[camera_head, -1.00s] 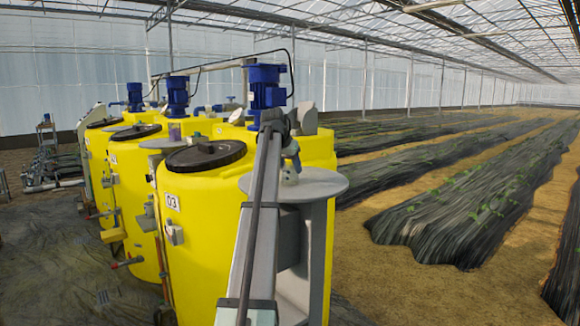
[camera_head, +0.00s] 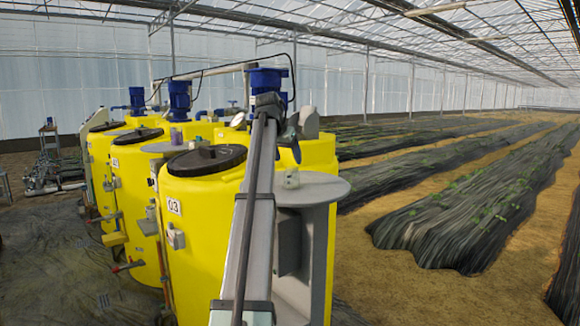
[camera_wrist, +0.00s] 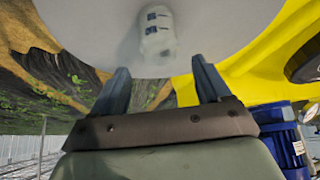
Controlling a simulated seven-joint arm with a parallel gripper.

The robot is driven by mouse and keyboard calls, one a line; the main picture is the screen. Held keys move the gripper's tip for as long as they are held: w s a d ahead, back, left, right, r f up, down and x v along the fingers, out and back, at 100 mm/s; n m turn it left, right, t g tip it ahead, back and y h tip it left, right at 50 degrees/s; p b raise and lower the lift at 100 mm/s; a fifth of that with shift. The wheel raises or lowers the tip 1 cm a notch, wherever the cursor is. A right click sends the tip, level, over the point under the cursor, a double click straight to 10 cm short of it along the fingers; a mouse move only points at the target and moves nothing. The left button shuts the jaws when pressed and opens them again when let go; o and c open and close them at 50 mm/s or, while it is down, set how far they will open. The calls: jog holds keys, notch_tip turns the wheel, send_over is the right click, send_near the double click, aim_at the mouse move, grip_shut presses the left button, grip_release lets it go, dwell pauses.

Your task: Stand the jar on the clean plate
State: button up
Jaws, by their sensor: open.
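A small pale, see-through jar (camera_head: 291,179) stands on a round grey plate (camera_head: 328,188) on a grey stand at the right of the nearest yellow tank. In the wrist view the jar (camera_wrist: 157,38) shows small dark blue marks, on the pale plate (camera_wrist: 90,25). My gripper (camera_wrist: 160,66) is open and empty, its two fingers apart, with the jar beyond the fingertips and roughly centred between them. In the head view my gripper (camera_head: 291,153) hangs just above the jar. A second round grey plate (camera_head: 160,148) lies farther left, between tanks; whether either plate is clean I cannot tell.
A small purplish container (camera_head: 176,136) stands at the second plate. Yellow tanks (camera_head: 205,220) with black lids (camera_head: 207,160) and blue motors (camera_head: 180,97) crowd the left and centre. A black cable runs above them. Open sandy ground and covered crop rows (camera_head: 450,225) lie to the right.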

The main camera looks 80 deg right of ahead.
jog(key=shift+v, duration=2.6)
